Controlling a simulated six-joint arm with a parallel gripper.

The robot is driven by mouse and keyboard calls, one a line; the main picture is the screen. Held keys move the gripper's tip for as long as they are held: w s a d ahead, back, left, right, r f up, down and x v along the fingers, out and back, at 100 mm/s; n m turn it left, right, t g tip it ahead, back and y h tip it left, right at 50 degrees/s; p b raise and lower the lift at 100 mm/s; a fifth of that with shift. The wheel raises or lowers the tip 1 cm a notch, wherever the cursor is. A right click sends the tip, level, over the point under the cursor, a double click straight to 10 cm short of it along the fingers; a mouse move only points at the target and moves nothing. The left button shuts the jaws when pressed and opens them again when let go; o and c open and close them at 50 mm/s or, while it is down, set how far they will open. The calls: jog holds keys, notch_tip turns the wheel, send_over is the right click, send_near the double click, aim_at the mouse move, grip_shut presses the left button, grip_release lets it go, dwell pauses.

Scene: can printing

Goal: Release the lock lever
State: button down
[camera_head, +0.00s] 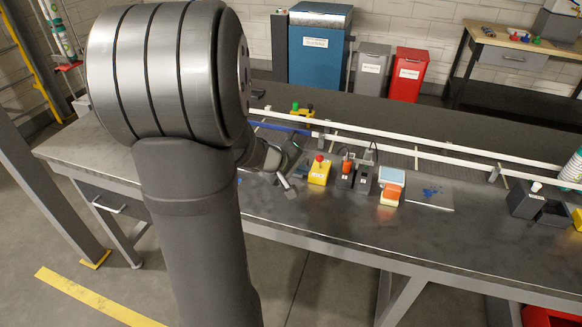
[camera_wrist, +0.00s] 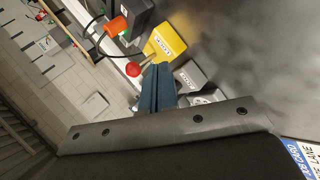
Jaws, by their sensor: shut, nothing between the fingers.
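A yellow box (camera_head: 318,174) with a red ball knob (camera_head: 320,158) on top stands on the dark bench, just right of my gripper (camera_head: 286,186). The red ball is probably the knob of the lock lever; the label is too small to read surely. In the wrist view the yellow box (camera_wrist: 166,43) lies just beyond my blue fingers (camera_wrist: 158,68), and the red ball (camera_wrist: 133,69) is just left of their tips. The fingers are shut with nothing held. I cannot tell whether they touch the lever. They hide part of its shaft.
A grey labelled box (camera_wrist: 192,75) sits close right of the fingers in the wrist view. White rails (camera_head: 400,154) run behind. The bench front is mostly clear.

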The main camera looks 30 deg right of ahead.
jog(key=shift+w+d+r, duration=0.2)
jog(key=shift+w+d, duration=0.05)
jog(key=shift+d, duration=0.5)
jog(key=shift+w+d+r, duration=0.15)
jog(key=shift+w+d, duration=0.1)
jog(key=shift+d, duration=0.5)
jog(key=shift+w+d+r+g+y, duration=0.2)
jog(key=shift+w+r+g+y, duration=0.1)
jog(key=shift+y, duration=0.2)
jog(key=shift+w+d+r+n+g+y, duration=0.4)
jog(key=shift+w+d+r+g+y, duration=0.15)
jog(key=shift+w+d+g+y, duration=0.25)
jog(key=w+d+g+y, duration=0.2)
jog(key=shift+r+n+y, duration=0.3)
jog(key=shift+n+y, duration=0.1)
jog(key=shift+w+d+r, duration=0.1)
jog(key=shift+w+d, duration=0.1)
jog(key=shift+d, duration=0.1)
jog(key=shift+r+g, duration=0.15)
jog(key=shift+g, duration=0.15)
jog(key=shift+r, duration=0.7)
jog(key=shift+a, duration=0.1)
